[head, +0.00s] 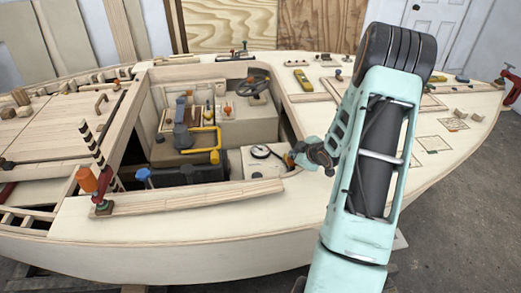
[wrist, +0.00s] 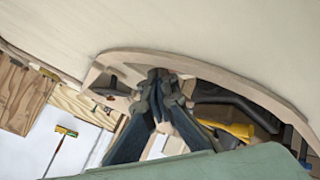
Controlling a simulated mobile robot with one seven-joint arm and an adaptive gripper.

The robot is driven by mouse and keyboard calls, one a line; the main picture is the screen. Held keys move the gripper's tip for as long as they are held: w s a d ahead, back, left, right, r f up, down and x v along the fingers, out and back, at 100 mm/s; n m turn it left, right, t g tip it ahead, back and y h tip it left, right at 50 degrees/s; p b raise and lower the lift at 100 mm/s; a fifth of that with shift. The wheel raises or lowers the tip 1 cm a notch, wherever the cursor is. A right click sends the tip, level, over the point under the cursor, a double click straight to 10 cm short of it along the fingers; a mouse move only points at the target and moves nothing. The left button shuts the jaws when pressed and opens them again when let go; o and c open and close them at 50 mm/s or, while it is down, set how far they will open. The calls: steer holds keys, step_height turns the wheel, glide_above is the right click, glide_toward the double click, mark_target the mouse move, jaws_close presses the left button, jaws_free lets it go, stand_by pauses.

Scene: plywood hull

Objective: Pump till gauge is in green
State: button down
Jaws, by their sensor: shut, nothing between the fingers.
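A yellow bent handle (head: 207,147) stands among the fittings in the open cockpit in the head view; it looks like the pump's handle, but I cannot be sure. A small round dial (head: 261,151) sits on the pale box right of it and may be the gauge; its face and any green zone are too small to read. My gripper (wrist: 158,75) is shut and empty in the wrist view, its dark fingers meeting near a curved wooden rim. In the head view, my gripper end (head: 294,159) is right of the dial, above the cockpit's right edge, apart from the yellow handle.
The cockpit also holds a steering wheel (head: 253,86), a blue-grey fitting (head: 182,137) and a blue knob (head: 144,175). A striped post (head: 92,145) and an orange-topped fitting (head: 87,180) stand at left. Small parts dot the right deck (head: 430,120). The near deck is mostly clear.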

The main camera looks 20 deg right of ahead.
steer(key=shift+g, duration=0.3)
steer(key=shift+s+a+f+b, duration=0.1)
steer(key=shift+s+f+b, duration=0.3)
steer(key=shift+f, duration=0.55)
steer(key=shift+s+a+f+b, duration=0.1)
steer(key=shift+s+f+b, duration=0.3)
steer(key=shift+f, duration=0.5)
steer(key=shift+s+r, duration=0.1)
steer(key=shift+s, duration=0.05)
steer(key=shift+d+r+p, duration=0.15)
steer(key=shift+r+p, duration=0.1)
steer(key=shift+p, duration=0.35)
steer(key=r+p, duration=0.3)
steer(key=shift+w+d+r, duration=0.1)
steer(key=shift+w+d, duration=0.1)
steer(key=shift+w, duration=0.1)
steer(key=r, duration=0.1)
steer(key=r+p, duration=0.2)
steer(key=shift+s, duration=0.25)
steer(key=shift+w, duration=0.25)
steer(key=shift+w+r, duration=0.1)
